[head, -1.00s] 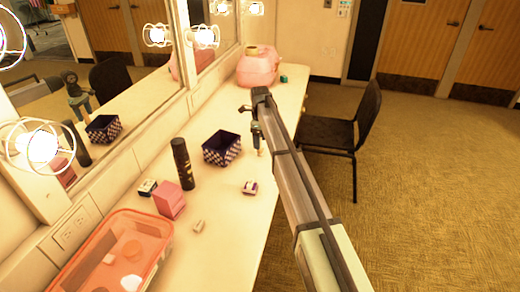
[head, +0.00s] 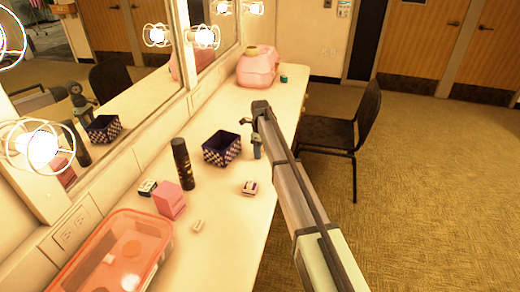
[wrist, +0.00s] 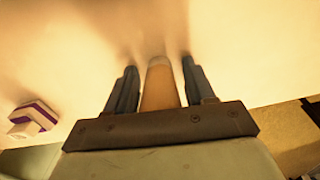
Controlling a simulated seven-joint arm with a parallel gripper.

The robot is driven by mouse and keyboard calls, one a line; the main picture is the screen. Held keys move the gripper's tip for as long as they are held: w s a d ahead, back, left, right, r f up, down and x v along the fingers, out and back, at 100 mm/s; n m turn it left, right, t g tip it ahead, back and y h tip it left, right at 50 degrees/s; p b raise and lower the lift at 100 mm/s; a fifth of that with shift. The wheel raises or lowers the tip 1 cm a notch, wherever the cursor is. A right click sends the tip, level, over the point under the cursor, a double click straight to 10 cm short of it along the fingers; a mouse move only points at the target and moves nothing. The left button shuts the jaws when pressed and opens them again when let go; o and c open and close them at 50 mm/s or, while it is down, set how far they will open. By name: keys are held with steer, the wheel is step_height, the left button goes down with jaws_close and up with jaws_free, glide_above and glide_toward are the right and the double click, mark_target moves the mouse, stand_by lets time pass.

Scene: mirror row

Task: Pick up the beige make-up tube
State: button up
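The beige make-up tube (wrist: 161,85) stands between the two fingers of my gripper (wrist: 160,78) in the wrist view. A narrow gap shows on each side of it, so the fingers look open around it and not pressed on it. In the head view my gripper (head: 257,150) is low over the table, just right of the checkered box. There the tube is mostly hidden by the fingers and cannot be made out clearly.
The dark checkered box (head: 221,149) is close on the left of my gripper. A small white-and-purple box (head: 249,188) lies nearer; it also shows in the wrist view (wrist: 33,119). A black cylinder (head: 182,163) and pink box (head: 169,200) stand by the mirror. The table's right edge is close.

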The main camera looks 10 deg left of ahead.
steer(key=c, duration=0.9)
steer(key=shift+o, duration=0.2)
steer(key=shift+r, duration=0.1)
